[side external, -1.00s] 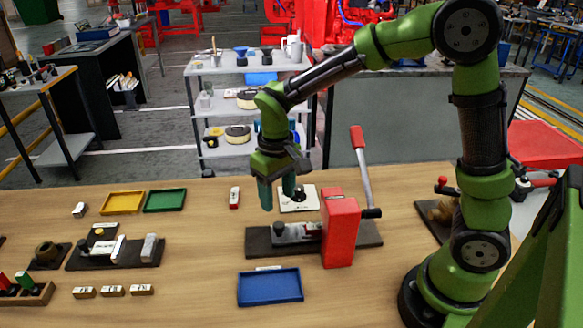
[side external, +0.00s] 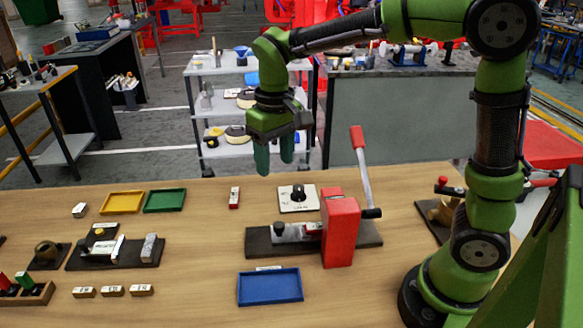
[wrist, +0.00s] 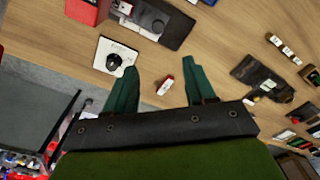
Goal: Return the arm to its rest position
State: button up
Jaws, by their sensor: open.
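My gripper (side external: 275,157) is open and empty, raised above the back part of the wooden table (side external: 200,275). Its two green fingers point down and stand apart. In the wrist view the gripper (wrist: 160,92) also shows spread fingers with nothing between them. A white plate with a black knob (side external: 298,198) lies on the table below and to the right of the fingers. My arm reaches left from its base at the table's right side.
A red block with a lever (side external: 341,230) stands on a dark base right of the gripper. A blue tray (side external: 270,287), a yellow tray (side external: 122,202), a green tray (side external: 165,200) and a small red-and-white piece (side external: 235,197) lie on the table. A shelf cart (side external: 230,165) stands behind.

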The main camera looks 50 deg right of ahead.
jog(key=s+t, duration=0.2)
jog(key=s, duration=0.2)
jog(key=s+d+r+m+t+y, duration=0.1)
jog(key=s+t, duration=0.1)
jog(key=s, duration=0.2)
jog(key=s+d+r+m+t+y, duration=0.1)
jog(key=s+t, duration=0.1)
jog(key=s, duration=0.3)
jog(key=shift+r, duration=0.2)
jog(key=shift+s+d+r+m+t, duration=0.2)
jog(key=shift+s+r+m+t, duration=0.1)
jog(key=shift+r+t, duration=0.2)
